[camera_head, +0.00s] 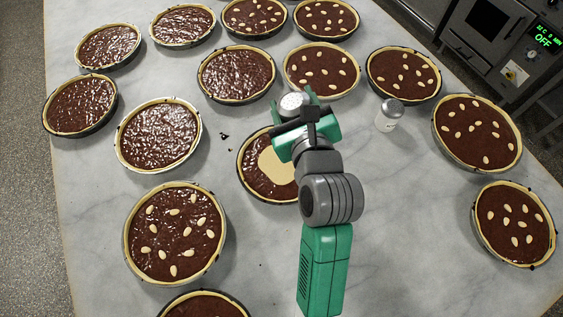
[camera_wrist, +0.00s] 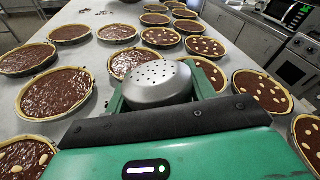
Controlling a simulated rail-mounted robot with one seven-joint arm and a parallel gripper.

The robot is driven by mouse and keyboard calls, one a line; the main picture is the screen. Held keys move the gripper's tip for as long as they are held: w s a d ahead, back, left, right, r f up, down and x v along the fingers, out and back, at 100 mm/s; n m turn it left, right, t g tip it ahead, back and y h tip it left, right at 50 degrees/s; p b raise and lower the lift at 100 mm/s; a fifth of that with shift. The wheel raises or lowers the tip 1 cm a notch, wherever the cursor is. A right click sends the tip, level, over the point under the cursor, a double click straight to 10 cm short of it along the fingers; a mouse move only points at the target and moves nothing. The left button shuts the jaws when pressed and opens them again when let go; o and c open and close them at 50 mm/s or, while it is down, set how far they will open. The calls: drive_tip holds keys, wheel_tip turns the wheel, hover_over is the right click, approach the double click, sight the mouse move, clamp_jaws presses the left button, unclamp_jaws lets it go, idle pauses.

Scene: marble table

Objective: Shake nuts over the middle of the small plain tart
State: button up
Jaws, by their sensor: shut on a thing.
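My gripper (camera_head: 308,118) is shut on a shaker with a domed, perforated metal lid (camera_head: 293,103). The lid fills the middle of the wrist view (camera_wrist: 157,82), with a green finger on each side; the shaker's body is hidden. The shaker is above the table, by the far side of a chocolate tart (camera_head: 254,178) that has a pale beige patch (camera_head: 277,166) in its middle. My wrist hides the right part of that tart. Other plain tarts without nuts include one farther back (camera_head: 236,74) and a larger-looking one to the left (camera_head: 158,135). I cannot tell which the task means.
A second white shaker (camera_head: 389,115) stands on the marble table (camera_head: 385,215) to the right. Nut-topped tarts stand behind (camera_head: 321,70), at right (camera_head: 476,132) and front left (camera_head: 175,233). Dark crumbs (camera_head: 223,136) lie left of my gripper.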

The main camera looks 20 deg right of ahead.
drive_tip(key=r+m+t, duration=0.2)
drive_tip(key=m, duration=0.1)
drive_tip(key=shift+s+d+r, duration=0.2)
drive_tip(key=shift+r, duration=0.2)
wheel_tip(320, 180, up, 6)
drive_tip(key=p, duration=0.7)
drive_tip(key=shift+r, duration=0.25)
drive_tip(key=shift+f, duration=0.3)
